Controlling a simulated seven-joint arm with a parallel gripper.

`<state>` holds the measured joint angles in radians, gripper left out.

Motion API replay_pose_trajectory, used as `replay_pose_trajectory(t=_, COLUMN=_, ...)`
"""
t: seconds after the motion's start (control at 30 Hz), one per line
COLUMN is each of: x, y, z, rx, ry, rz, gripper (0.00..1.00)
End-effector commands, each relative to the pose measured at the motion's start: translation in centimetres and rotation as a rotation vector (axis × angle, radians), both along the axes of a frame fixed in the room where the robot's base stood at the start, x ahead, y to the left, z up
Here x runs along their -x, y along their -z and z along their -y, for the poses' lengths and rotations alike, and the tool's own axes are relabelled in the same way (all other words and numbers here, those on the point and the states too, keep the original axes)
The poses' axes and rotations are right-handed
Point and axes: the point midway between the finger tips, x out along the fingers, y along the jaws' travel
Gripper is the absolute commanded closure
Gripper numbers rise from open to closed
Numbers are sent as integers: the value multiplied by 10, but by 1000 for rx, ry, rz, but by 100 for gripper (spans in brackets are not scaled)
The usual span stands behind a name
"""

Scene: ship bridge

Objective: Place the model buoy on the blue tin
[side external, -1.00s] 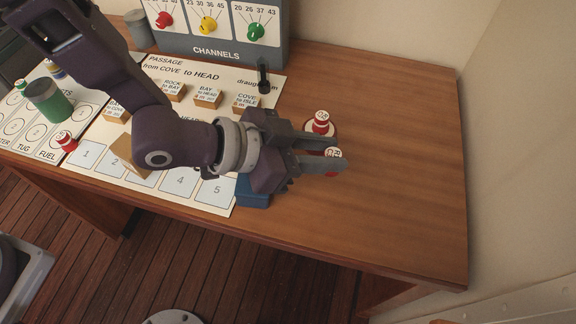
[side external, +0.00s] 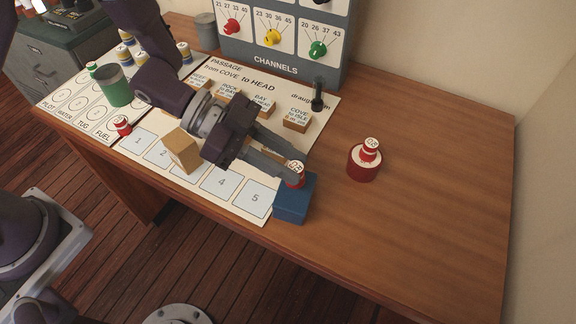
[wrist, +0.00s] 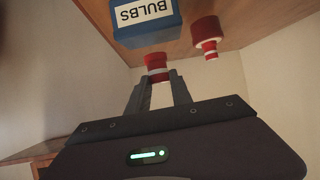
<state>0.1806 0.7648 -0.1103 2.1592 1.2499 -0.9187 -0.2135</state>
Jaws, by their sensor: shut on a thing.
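My gripper (side external: 292,165) is shut on a small red buoy (side external: 297,180) with a white lettered top. In the side view the buoy appears over the far part of the blue tin (side external: 291,205), which stands at the table's front edge beside square 5. In the wrist view the held buoy (wrist: 157,66) sits between my fingertips (wrist: 159,82), close to the tin (wrist: 146,34) with its BULBS label. I cannot tell whether buoy and tin touch. A second red buoy (side external: 369,149) stands on a round red base (side external: 364,168) to the right; it also shows in the wrist view (wrist: 207,38).
The passage sheet (side external: 220,185) lies left of the tin with a tan block (side external: 183,150) and several labelled blocks. A black lever (side external: 318,95) and the channels panel (side external: 280,40) stand behind. A green cup (side external: 115,86) is at left. The right tabletop is clear.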

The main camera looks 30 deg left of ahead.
Motion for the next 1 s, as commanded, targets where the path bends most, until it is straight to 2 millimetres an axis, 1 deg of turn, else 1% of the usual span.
replay_pose_trajectory(t=0.03, x=1, y=9, z=0, rx=-2, ry=1, rz=-5, gripper=100)
replay_pose_trajectory(t=0.1, x=0, y=15, z=0, rx=-1, ry=1, rz=-1, gripper=100)
replay_pose_trajectory(t=0.37, x=0, y=15, z=0, rx=-1, ry=1, rz=3, gripper=100)
replay_pose_trajectory(t=0.7, x=0, y=26, z=0, rx=0, ry=0, rz=2, gripper=100)
replay_pose_trajectory(t=0.73, x=0, y=25, z=0, rx=-1, ry=1, rz=3, gripper=70)
replay_pose_trajectory(t=0.8, x=0, y=25, z=0, rx=-1, ry=1, rz=3, gripper=56)
replay_pose_trajectory(t=0.83, x=0, y=25, z=0, rx=-1, ry=1, rz=3, gripper=52)
replay_pose_trajectory(t=1.0, x=0, y=25, z=0, rx=-1, ry=1, rz=3, gripper=52)
